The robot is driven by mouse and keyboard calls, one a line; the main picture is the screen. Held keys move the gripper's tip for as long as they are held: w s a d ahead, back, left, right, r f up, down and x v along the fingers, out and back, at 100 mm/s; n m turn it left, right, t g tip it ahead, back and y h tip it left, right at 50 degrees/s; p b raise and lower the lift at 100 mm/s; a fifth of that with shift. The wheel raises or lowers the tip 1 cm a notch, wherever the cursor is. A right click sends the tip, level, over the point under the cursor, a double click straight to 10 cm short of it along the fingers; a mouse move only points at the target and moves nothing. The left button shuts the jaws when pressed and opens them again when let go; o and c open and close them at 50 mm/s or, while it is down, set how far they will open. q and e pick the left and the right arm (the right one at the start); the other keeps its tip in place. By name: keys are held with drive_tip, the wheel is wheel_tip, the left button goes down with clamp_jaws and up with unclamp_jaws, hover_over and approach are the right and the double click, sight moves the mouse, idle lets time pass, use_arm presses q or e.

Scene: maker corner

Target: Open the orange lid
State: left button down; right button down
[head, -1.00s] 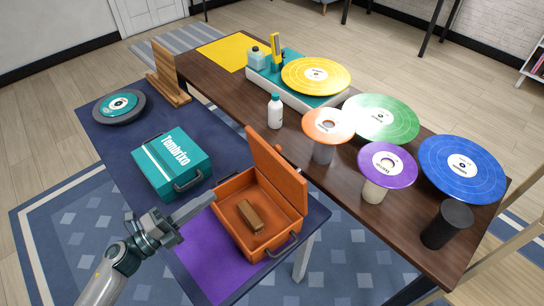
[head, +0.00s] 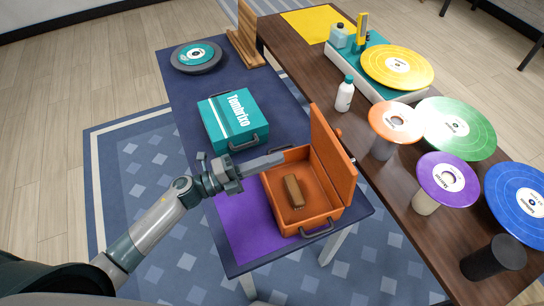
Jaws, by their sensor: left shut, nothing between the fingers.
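The orange case (head: 285,217) stands on a purple patch of the navy table, its orange lid (head: 332,155) raised upright on the right side. A small brown block (head: 294,191) lies inside it. My left gripper (head: 280,159) is shut and empty, with its fingertips at the case's far left rim, away from the lid. I cannot tell whether the fingertips touch the rim. My right gripper is not in view.
A closed teal case (head: 233,118) stands behind my left gripper. A wooden rack (head: 243,42) and a dark turntable disc (head: 196,56) are farther back. The brown table (head: 400,205) on the right holds a white bottle (head: 345,95), a record player and several coloured records.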

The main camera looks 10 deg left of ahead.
use_arm(q)
drive_tip(key=p, duration=0.4)
approach(326, 139)
drive_tip(key=x, duration=0.4)
drive_tip(key=shift+w+d+f, duration=0.1)
drive_tip(key=shift+d, duration=0.2)
drive_tip(key=shift+p+x, duration=0.4)
drive_tip(key=shift+x, duration=0.5)
drive_tip(key=shift+f, duration=0.15)
drive_tip(key=shift+w+d, duration=0.1)
drive_tip(key=b+x, duration=0.1)
drive_tip(key=x, duration=0.4)
drive_tip(key=shift+w+d, duration=0.1)
drive_tip(key=shift+d, duration=0.05)
